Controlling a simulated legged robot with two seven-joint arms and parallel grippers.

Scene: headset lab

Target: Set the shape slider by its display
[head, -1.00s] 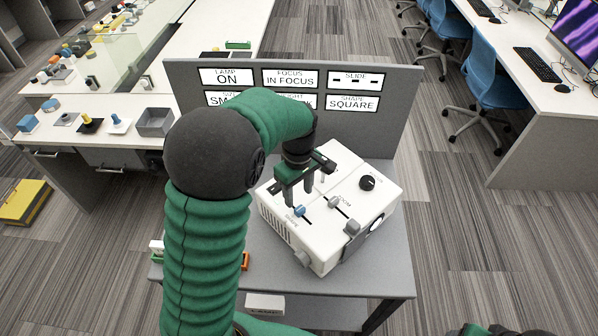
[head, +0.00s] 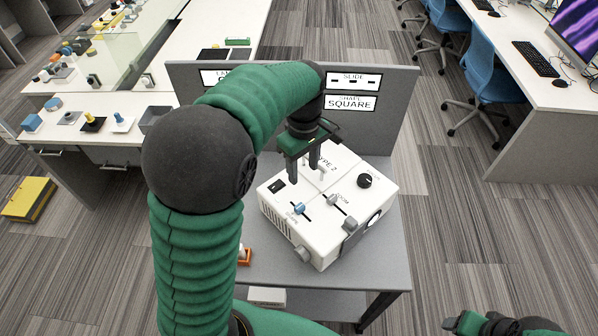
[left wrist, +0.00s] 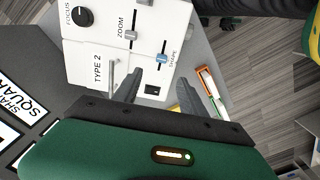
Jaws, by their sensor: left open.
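The white projector box (head: 290,232) stands on a grey table and is marked TYPE 2. Its shape slider has a blue knob (head: 299,208) partway along a dark slot; it also shows in the left wrist view (left wrist: 162,58). The shape display (head: 350,102) on the grey panel reads SQUARE. My left gripper (head: 304,176) is open and empty. Its fingers are above the box, apart from the blue knob; in the left wrist view the knob lies just ahead, between the finger lines. My right gripper (head: 503,325) shows only partly at the bottom right; its jaws are unclear.
The grey zoom slider (head: 333,200) and black focus knob (head: 364,181) sit close to the shape slider. A short upright post (left wrist: 114,75) stands near the left finger in the wrist view. My left arm covers other displays. An orange-edged item (head: 244,257) lies left of the box.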

